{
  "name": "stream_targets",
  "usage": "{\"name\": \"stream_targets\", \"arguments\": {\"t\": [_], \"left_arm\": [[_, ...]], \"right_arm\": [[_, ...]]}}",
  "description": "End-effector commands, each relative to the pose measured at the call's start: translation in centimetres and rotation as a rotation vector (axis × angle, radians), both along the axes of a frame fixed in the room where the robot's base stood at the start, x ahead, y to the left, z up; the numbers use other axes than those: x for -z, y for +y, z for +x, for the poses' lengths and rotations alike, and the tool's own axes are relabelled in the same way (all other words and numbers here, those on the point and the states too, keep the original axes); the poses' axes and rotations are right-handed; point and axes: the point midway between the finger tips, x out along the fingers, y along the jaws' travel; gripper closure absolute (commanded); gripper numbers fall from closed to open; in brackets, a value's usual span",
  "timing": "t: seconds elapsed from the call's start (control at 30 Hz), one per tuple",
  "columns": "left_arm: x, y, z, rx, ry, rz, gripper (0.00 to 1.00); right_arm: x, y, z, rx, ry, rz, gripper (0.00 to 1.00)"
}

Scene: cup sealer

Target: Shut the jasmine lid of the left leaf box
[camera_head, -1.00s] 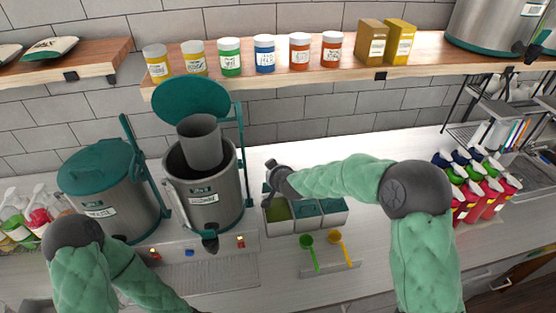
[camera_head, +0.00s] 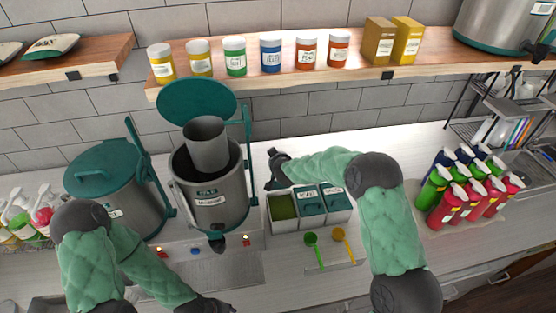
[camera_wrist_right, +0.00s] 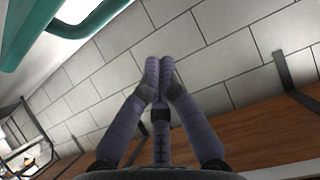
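The leaf box (camera_head: 284,227) is a white box with three compartments on the counter in the head view. Its left compartment (camera_head: 282,206) is open and shows green leaves. Teal lids cover the middle (camera_head: 310,200) and right (camera_head: 336,200) compartments; their labels are too small to read. My right gripper (camera_head: 277,172) is by the back left of the box, over the open compartment's rear edge. In the right wrist view its fingers (camera_wrist_right: 158,66) meet at the tips with nothing between them. My left gripper (camera_head: 218,307) is low at the bottom edge, partly cut off.
A grey urn (camera_head: 212,205) with a raised teal lid (camera_head: 196,98) holds a grey cylinder, left of the box. A closed urn (camera_head: 105,180) stands further left. Green (camera_head: 312,240) and yellow (camera_head: 339,234) scoops lie in front of the box. Bottles (camera_head: 462,185) stand at right.

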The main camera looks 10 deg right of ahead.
Motion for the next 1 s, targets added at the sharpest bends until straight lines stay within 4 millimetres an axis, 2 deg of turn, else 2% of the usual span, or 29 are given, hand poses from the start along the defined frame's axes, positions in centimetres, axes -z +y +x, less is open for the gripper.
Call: {"name": "stream_targets", "arguments": {"t": [0.1,0.3,0.43,1.0], "left_arm": [[-0.3,0.0,0.0,0.000,0.000,0.000,0.60],[-0.5,0.0,0.0,0.000,0.000,0.000,0.60],[-0.6,0.0,0.0,0.000,0.000,0.000,0.60],[-0.4,0.0,0.0,0.000,0.000,0.000,0.60]], "right_arm": [[0.8,0.0,1.1,0.000,0.002,0.000,1.00],[2.3,0.1,-1.1,-0.001,0.003,-0.001,1.00],[2.8,0.1,-1.8,0.000,0.001,0.000,1.00],[3.2,0.1,-2.0,-0.001,-0.004,0.000,1.00]]}}
